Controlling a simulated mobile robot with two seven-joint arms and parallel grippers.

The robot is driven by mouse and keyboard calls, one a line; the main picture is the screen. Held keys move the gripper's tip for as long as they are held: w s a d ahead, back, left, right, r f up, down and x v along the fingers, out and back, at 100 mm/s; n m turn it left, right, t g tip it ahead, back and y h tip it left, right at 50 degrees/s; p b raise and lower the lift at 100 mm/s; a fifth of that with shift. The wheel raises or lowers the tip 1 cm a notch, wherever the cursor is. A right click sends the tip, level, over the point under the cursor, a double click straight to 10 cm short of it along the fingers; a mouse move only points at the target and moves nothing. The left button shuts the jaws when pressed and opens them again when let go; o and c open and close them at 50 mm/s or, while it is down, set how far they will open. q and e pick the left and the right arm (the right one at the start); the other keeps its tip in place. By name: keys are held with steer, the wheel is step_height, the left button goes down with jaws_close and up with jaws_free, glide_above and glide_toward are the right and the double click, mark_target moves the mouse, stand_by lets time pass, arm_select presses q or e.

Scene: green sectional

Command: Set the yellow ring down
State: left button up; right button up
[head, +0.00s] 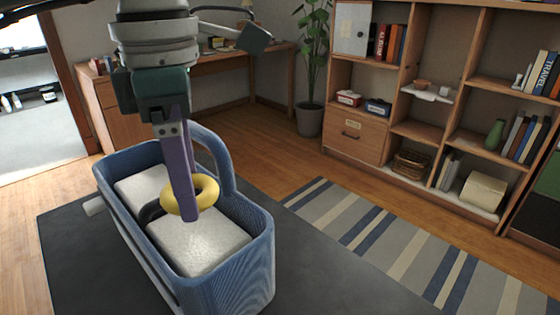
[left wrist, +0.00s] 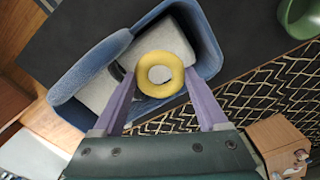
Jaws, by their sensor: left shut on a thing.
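The yellow ring (head: 208,189) is held at the fingertips of my left gripper (head: 187,205), over a blue oblong tub-like piece (head: 258,255) with white cushion-like blocks (head: 205,243) inside. The ring also shows in the left wrist view (left wrist: 160,92), between the two purple fingers, its open hole facing the camera. Both fingertips meet its sides. I cannot tell how far the ring is above the blocks. The blue piece has a tall arched loop (head: 215,155) on its far side, close to the gripper. My right gripper is not in view.
A dark rug (head: 330,285) lies under the blue piece, beside a striped rug (head: 400,250). A wooden shelf unit (head: 398,130) stands at the right, a plant (head: 309,118) and desk (head: 252,58) behind. A green rounded object (left wrist: 290,28) shows in the wrist view.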

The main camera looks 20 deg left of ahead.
mark_target(200, 233)
arm_select(q)
step_height(200, 233, down, 4)
steer(key=shift+f, duration=0.1)
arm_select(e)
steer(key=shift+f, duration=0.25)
arm_select(q)
steer(key=shift+f+b, duration=0.55)
steer(key=shift+b, duration=0.25)
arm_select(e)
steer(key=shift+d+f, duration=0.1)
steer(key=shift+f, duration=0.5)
arm_select(q)
steer(key=o, duration=1.3)
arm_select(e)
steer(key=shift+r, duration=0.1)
arm_select(q)
steer(key=shift+r, duration=0.15)
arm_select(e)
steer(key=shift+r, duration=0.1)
arm_select(q)
steer(key=shift+r+p, duration=0.35)
steer(key=shift+p, duration=0.15)
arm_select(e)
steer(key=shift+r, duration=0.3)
arm_select(q)
step_height(200, 233, up, 12)
steer(key=shift+r+p, duration=0.15)
steer(key=shift+p, duration=0.45)
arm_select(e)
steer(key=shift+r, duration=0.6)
